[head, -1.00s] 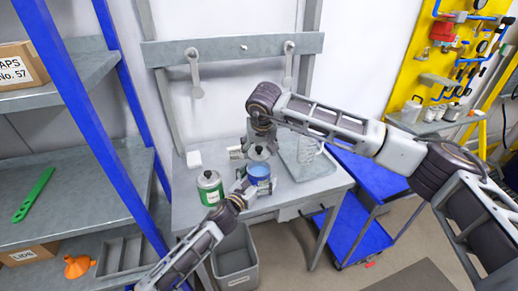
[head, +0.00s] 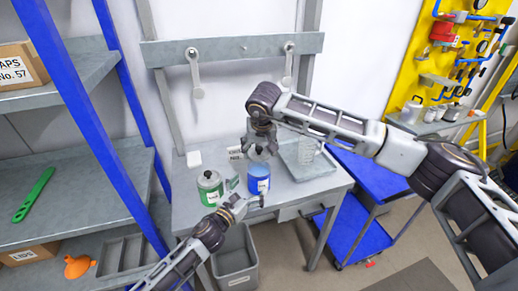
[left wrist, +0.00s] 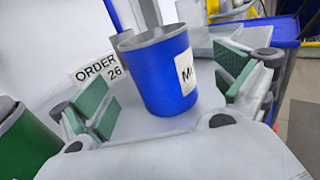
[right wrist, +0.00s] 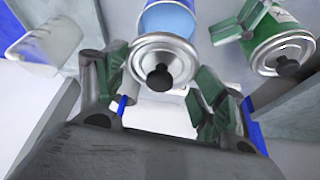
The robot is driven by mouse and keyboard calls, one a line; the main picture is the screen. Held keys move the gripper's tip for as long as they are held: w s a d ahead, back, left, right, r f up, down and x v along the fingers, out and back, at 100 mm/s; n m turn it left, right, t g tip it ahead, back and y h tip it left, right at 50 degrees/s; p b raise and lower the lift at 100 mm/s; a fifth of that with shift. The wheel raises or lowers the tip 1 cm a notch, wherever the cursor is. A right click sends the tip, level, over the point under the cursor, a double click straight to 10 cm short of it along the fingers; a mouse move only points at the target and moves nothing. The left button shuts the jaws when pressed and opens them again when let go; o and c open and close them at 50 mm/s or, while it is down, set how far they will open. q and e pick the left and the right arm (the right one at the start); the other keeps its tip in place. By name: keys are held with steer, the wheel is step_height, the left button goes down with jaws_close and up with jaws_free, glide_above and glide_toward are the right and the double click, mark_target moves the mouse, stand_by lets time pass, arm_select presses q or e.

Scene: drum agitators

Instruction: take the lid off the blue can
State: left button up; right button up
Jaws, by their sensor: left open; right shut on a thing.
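The blue can (head: 259,180) stands upright on the grey table with its top open; the left wrist view shows its grey rim and white label (left wrist: 165,80). My right gripper (head: 260,148) is shut on the grey lid with a black knob (right wrist: 162,60), which it holds above the can, apart from it. The fingers partly hide the lid in the head view. My left gripper (head: 248,194) is open, in front of the can and low, with its green-padded fingers spread to either side of it and not touching it.
A green can (head: 210,188) with its lid on stands left of the blue can. An order card (left wrist: 97,68) is behind, and a tray (head: 312,178) with a glass beaker is at right. A grey bin (head: 235,262) stands below the table's front edge.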

arm_select(q)
steer(key=shift+v, duration=2.95)
steer(key=shift+s+a, duration=0.1)
steer(key=shift+s, duration=0.05)
